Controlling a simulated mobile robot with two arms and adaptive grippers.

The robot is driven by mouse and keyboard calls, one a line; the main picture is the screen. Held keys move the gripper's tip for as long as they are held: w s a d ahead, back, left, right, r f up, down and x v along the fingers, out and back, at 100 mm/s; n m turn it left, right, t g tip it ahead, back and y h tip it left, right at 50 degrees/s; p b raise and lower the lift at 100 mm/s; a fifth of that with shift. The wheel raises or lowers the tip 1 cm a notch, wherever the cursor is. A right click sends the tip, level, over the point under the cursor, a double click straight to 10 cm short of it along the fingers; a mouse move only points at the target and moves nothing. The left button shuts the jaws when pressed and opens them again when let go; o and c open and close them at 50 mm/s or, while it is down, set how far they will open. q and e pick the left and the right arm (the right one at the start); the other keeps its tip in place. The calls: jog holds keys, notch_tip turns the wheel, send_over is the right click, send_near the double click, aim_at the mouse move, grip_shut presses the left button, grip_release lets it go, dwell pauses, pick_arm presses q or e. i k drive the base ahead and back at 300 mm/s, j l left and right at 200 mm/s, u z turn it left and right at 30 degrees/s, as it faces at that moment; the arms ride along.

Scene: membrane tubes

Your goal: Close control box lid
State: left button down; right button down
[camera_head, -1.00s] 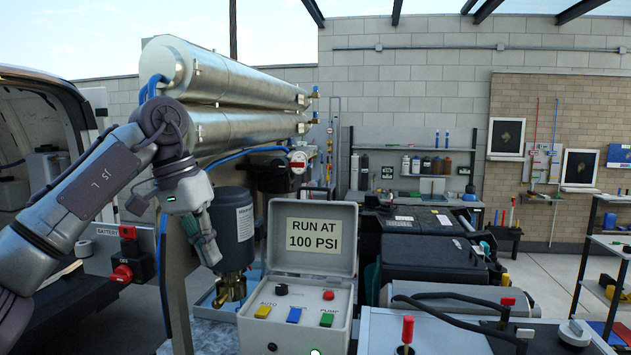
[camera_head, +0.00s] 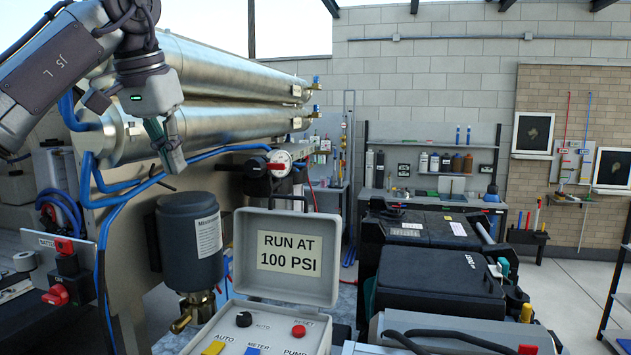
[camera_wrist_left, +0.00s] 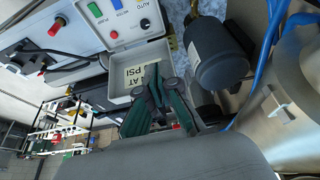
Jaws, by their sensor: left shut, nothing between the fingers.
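The grey control box (camera_head: 290,340) is at the bottom of the head view, partly cut off by the frame edge. Its lid (camera_head: 236,256) stands open and upright at the back, with a "RUN AT 100 PSI" label and a dark handle on top. The panel carries a black knob and yellow, blue and red buttons. In the left wrist view the lid (camera_wrist_left: 118,88) and panel (camera_wrist_left: 120,22) also show. My left gripper (camera_head: 174,163) is shut and empty, up and left of the lid and apart from it. In the left wrist view its fingers (camera_wrist_left: 152,80) overlap the lid label.
A dark motor (camera_head: 178,240) with a brass fitting stands left of the box, below large metal membrane tubes (camera_head: 225,80) and blue hoses. Black cases (camera_head: 435,280) sit to the right. Open air lies above the lid.

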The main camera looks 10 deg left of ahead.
aim_at(290, 256)
jog(key=i+l, duration=0.7)
jog(key=i, duration=0.05)
